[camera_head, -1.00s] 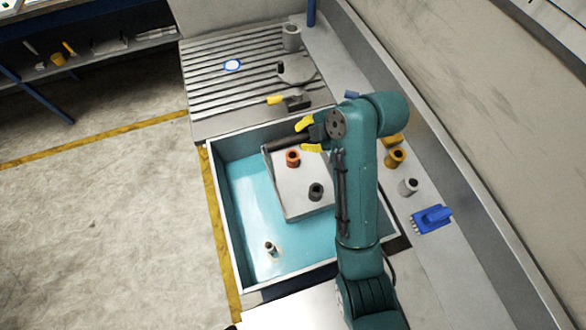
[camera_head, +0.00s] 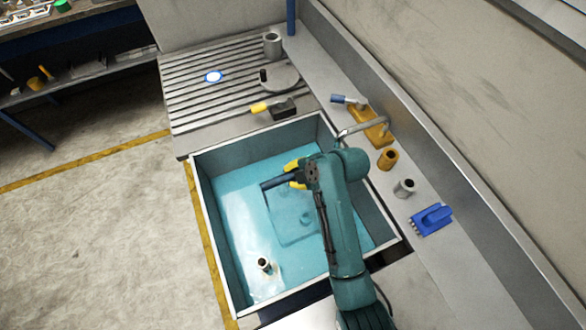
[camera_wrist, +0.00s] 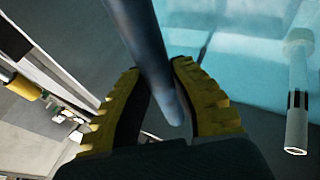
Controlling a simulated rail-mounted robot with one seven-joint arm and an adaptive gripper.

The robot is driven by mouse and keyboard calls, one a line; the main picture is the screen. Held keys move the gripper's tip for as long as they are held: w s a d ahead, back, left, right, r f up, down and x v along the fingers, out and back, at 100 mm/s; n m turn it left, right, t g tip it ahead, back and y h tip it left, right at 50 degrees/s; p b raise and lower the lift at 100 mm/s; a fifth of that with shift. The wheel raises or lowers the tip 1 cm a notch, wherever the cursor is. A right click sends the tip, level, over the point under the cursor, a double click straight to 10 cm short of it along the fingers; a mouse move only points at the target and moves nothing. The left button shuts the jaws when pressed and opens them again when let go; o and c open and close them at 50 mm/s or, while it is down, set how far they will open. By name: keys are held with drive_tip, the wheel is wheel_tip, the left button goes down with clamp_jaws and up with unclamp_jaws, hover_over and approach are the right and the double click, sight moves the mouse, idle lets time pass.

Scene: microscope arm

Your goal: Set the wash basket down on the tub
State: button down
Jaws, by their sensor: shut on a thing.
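The tub (camera_head: 205,215) is a square metal-rimmed basin of teal liquid. The wash basket (camera_head: 293,225) is a flat square tray inside it, tinted teal and seemingly under the liquid. Its dark handle bar (camera_head: 277,181) rises to my gripper (camera_head: 294,174), whose yellow fingers are shut on it. In the wrist view, the grey bar (camera_wrist: 150,50) passes between my gripper's fingers (camera_wrist: 160,92). I cannot tell whether the basket touches the tub floor. The parts in it are barely visible.
A pale hollow post (camera_head: 264,265) stands in the tub's front left. A faucet (camera_head: 362,127) reaches over the back right rim. A grooved board (camera_head: 205,110) behind the tub holds several items.

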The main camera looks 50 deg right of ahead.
drive_tip(key=shift+w+f, duration=0.1)
drive_tip(key=shift+f, duration=1.45)
drive_tip(key=c, duration=1)
unclamp_jaws()
drive_tip(key=shift+f, duration=0.2)
drive_tip(key=shift+c, duration=0.2)
drive_tip(key=shift+r, duration=0.1)
drive_tip(key=p+v, duration=0.1)
drive_tip(key=v, duration=1.1)
drive_tip(key=shift+p, duration=0.35)
